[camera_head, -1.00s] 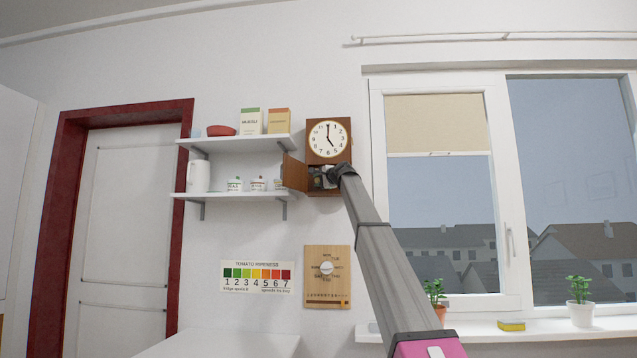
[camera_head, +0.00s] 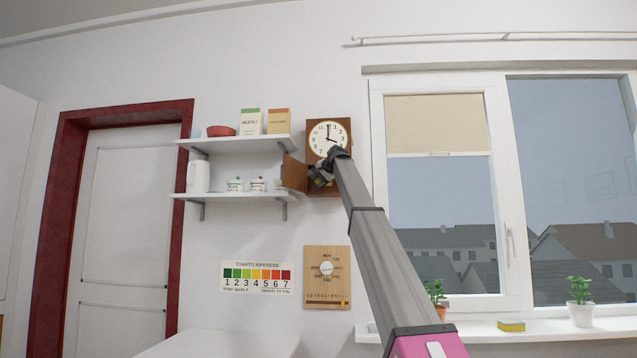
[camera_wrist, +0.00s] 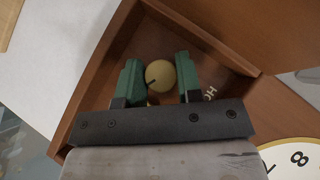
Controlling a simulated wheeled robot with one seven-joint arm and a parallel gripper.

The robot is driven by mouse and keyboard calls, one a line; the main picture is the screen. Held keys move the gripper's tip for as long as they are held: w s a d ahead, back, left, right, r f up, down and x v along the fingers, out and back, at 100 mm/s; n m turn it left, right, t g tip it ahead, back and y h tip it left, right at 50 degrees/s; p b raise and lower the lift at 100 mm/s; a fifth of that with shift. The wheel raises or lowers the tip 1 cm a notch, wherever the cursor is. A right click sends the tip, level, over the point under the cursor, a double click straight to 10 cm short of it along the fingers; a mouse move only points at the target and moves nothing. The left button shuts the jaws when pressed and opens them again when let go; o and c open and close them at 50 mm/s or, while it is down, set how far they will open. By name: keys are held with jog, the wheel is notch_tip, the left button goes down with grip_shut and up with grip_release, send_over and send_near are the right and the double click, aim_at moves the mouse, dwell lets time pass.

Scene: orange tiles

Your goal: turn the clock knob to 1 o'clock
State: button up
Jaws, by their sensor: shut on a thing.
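The wooden wall clock (camera_head: 329,123) has a white dial (camera_head: 326,138). Its minute hand points at 12 and its hour hand at about 4. The open lower compartment (camera_wrist: 220,87) holds a round cream knob (camera_wrist: 160,75) with a dark mark, beside partly hidden white lettering. My gripper (camera_wrist: 158,72) reaches into this compartment, its green fingers shut on either side of the knob. In the head view my gripper (camera_head: 320,176) hides the knob and much of the compartment.
The compartment's small door (camera_head: 294,173) hangs open to the left. Shelves (camera_head: 240,195) with boxes and jars are close on the left. A wooden panel with a knob (camera_head: 327,290) is below, and a window (camera_head: 440,200) is on the right.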

jog(key=shift+h, duration=0.3)
jog(key=o, duration=0.9)
jog(key=shift+o, duration=0.2)
jog(key=shift+s, duration=0.1)
jog(key=v, duration=1)
jog(key=shift+s+d+r, duration=0.15)
jog(key=shift+d+r, duration=0.05)
